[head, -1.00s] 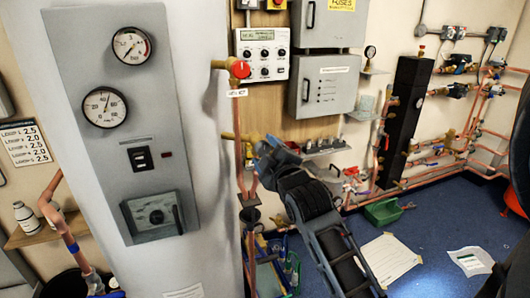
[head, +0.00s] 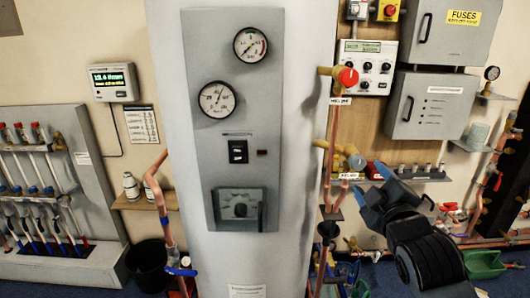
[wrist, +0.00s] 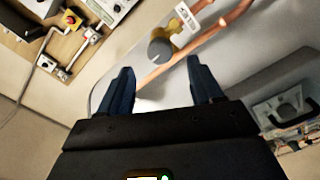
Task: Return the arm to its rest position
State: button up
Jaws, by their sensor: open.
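My gripper (head: 372,186) is at the right of the head view, in front of the wall shelf and right of the copper pipes. Its two blue fingers are spread apart with nothing between them; the wrist view (wrist: 158,90) shows the same. A brass valve with a grey round knob (head: 356,162) sits just above and left of the fingertips in the head view. The grey knob (wrist: 160,50) also appears beyond the fingers in the wrist view, apart from them. My dark arm reaches in from the lower right.
A tall grey cylinder (head: 300,120) with a gauge panel (head: 232,60) stands left of the gripper. A red-knobbed valve (head: 347,76) is on the pipe above. Grey boxes (head: 435,105) hang on the wall. A green tray (head: 484,264) lies at lower right.

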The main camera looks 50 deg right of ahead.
jog(key=s+a+f+t+y, duration=0.2)
jog(key=a+f+y, duration=0.25)
jog(key=a, duration=0.55)
jog(key=s+a+f+t+y, duration=0.1)
jog(key=a+f+y, duration=0.3)
jog(key=a, duration=0.6)
jog(key=s+a+f+m+y, duration=0.1)
jog(key=s+a+y, duration=0.4)
jog(key=s+a, duration=0.7)
jog(key=shift+s+a+f+m, duration=0.15)
jog(key=shift+s+f+m, duration=0.05)
jog(key=shift+s+m, duration=0.25)
